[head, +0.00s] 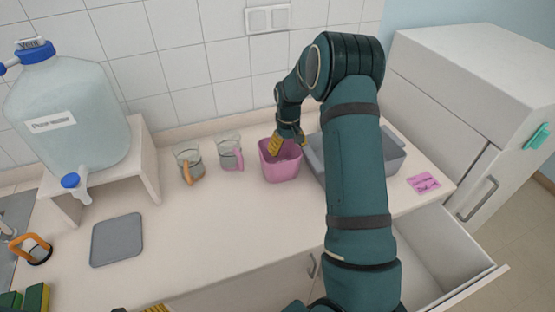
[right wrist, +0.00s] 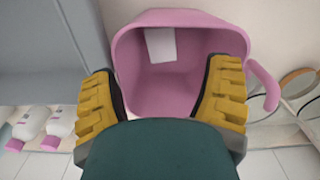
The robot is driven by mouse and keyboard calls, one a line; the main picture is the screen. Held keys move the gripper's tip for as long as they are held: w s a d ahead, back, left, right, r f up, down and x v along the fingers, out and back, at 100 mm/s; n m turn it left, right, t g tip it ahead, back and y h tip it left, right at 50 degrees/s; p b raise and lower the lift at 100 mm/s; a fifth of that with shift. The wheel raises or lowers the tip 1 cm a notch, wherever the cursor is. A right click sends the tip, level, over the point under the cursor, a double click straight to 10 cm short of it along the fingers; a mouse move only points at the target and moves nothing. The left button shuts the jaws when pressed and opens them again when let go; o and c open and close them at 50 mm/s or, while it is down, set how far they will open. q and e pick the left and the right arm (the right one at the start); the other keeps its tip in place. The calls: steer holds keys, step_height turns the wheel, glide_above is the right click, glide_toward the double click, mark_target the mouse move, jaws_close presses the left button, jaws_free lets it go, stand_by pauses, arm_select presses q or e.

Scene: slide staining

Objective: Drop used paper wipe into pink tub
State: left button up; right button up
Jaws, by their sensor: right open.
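The pink tub (head: 281,171) stands on the counter, left of a grey basin. In the right wrist view the tub (right wrist: 135,75) is seen from above, its mouth facing the camera. A white piece of paper, the wipe (right wrist: 160,44), lies inside against the tub's wall, apart from my fingers. My right gripper (head: 276,147) is over the tub's mouth. In the right wrist view its yellow fingers (right wrist: 172,95) are spread with nothing between them. Only a yellow tip of my left gripper (head: 155,309) shows at the bottom edge of the head view.
The grey basin (head: 394,158) is partly hidden by my right arm. Beakers with a pink (head: 230,153) and an orange handle (head: 190,165) stand left of the tub. A water carboy (head: 68,115) sits on a stand. A drawer (head: 440,250) is open at right. The counter's front middle is clear.

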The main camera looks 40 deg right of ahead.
steer(key=shift+r, duration=0.1)
step_height(320, 180, up, 12)
stand_by(0.5)
stand_by(0.4)
